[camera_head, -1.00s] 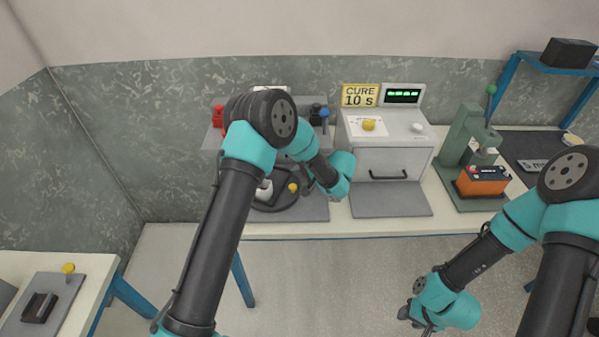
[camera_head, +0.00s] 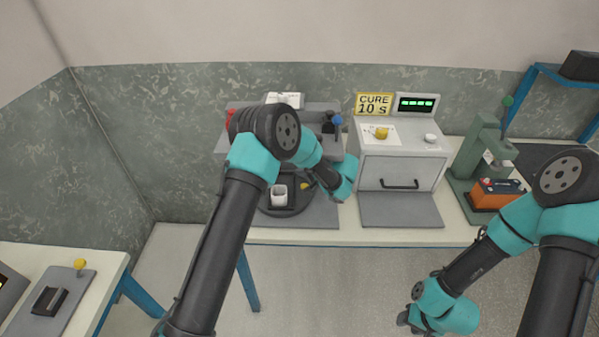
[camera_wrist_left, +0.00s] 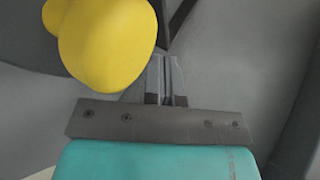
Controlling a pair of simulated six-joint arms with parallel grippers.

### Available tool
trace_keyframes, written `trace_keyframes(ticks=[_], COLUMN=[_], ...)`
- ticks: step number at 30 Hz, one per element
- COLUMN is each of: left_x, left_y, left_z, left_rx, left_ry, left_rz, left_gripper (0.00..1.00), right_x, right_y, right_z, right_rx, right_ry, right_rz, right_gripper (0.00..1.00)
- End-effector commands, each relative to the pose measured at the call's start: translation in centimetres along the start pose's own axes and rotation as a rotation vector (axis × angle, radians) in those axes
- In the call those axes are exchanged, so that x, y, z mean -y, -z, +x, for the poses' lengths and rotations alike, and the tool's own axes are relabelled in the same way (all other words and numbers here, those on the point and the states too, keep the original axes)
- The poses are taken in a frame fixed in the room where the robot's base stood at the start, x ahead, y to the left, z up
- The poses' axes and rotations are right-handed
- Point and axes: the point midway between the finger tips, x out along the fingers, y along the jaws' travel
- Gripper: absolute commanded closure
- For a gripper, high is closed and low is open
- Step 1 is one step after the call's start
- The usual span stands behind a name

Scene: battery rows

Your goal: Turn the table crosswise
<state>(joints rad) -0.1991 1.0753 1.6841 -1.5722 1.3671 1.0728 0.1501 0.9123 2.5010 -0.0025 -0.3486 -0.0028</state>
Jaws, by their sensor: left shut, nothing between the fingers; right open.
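The dark round table (camera_head: 268,208) sits in a grey fixture on the bench, partly hidden by my left arm. A white cup-like part (camera_head: 279,196) stands on it. A yellow knob (camera_head: 306,185) shows at its right side, and a yellow knob also fills the upper left of the left wrist view (camera_wrist_left: 105,40). My left gripper (camera_head: 320,177) is beside this knob, its fingers (camera_wrist_left: 167,75) together and empty; I cannot tell whether they touch it. My right gripper (camera_head: 403,319) is open and empty, low in front of the bench.
A grey oven (camera_head: 402,170) with a "CURE 10 s" sign (camera_head: 374,104) stands right of the fixture. A green press (camera_head: 482,160) with an orange battery (camera_head: 495,194) is further right. A side bench (camera_head: 100,262) stands at left. The floor in front is clear.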

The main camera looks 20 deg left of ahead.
Motion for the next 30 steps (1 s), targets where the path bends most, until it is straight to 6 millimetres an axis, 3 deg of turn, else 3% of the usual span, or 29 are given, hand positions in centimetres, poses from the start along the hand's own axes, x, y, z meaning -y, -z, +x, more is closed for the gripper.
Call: trace_keyframes(ticks=[17, 30], left_x=[0.0, 0.0], left_y=[0.1, 0.1], left_z=[-0.6, -6.4], left_rx=[-0.002, -0.003], left_ry=[0.0, 0.0], left_rz=[0.001, 0.0], left_gripper=[1.0, 1.0], right_x=[0.0, 0.0], right_y=[0.0, 0.0], right_z=[0.0, 0.0], right_rx=[0.0, 0.0], right_ry=[0.0, 0.0], right_rz=[0.0, 0.0], right_gripper=[0.57, 0.57])
